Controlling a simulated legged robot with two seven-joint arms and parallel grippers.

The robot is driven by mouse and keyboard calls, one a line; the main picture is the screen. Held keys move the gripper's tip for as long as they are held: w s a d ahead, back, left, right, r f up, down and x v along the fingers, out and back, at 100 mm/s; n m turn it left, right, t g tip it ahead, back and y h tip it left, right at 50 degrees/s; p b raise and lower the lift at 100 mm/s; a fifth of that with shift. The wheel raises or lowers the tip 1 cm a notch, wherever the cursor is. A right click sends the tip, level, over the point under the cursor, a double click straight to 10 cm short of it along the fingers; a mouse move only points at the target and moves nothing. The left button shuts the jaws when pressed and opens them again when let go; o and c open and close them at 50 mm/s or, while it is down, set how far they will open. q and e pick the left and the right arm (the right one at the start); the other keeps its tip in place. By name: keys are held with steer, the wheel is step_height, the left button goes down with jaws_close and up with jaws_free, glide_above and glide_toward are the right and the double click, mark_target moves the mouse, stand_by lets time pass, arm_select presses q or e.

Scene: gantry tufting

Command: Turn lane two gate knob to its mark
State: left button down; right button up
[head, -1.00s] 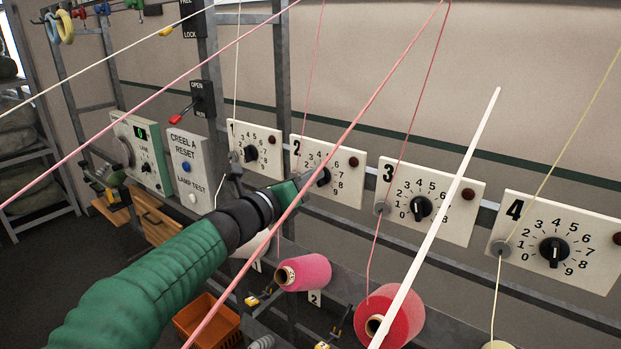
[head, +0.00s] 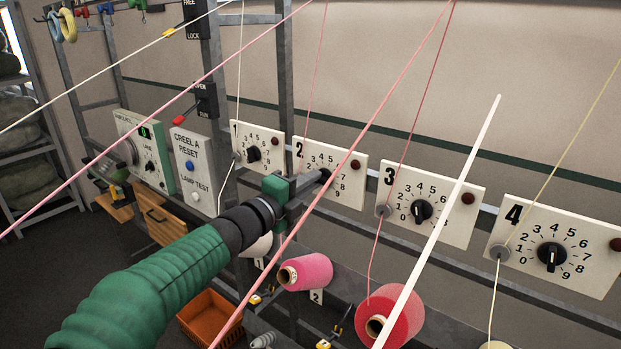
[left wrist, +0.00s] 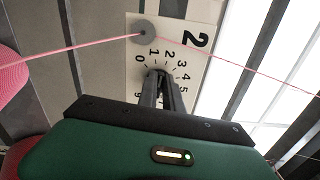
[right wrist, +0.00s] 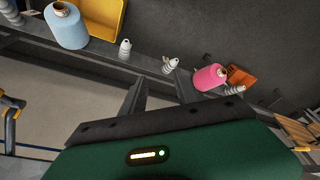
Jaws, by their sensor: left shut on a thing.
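The lane two plate (head: 349,190) is a white panel with a "2", a number dial and a dark red button. Its black knob (head: 325,175) is mostly hidden by my left gripper (head: 318,180). In the left wrist view the gripper's fingers (left wrist: 160,76) are close together on the knob at the dial's centre. The pointer is covered, so I cannot tell which number it faces. Digits 0 to 5 and a 9 show around the fingers. My right gripper (right wrist: 158,88) shows only in the right wrist view, fingers apart and empty.
Similar plates for lane one (head: 257,147), lane three (head: 430,205) and lane four (head: 558,246) stand alongside. Taut yarns cross in front, including a pink yarn (head: 376,110). Pink (head: 306,271) and red (head: 388,318) cones sit below. A grey reset box (head: 191,170) is left.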

arm_select(q)
steer(key=n+p, duration=0.2)
steer(key=n, duration=0.3)
steer(key=f+n+p, duration=0.1)
steer(key=n, duration=0.4)
steer(key=shift+s+d+f+p, duration=0.1)
steer(key=shift+f+p, duration=0.1)
steer(key=shift+p, duration=0.2)
steer(key=c, duration=1.6)
jaws_free()
steer(key=shift+o, duration=0.5)
steer(key=shift+r, duration=0.1)
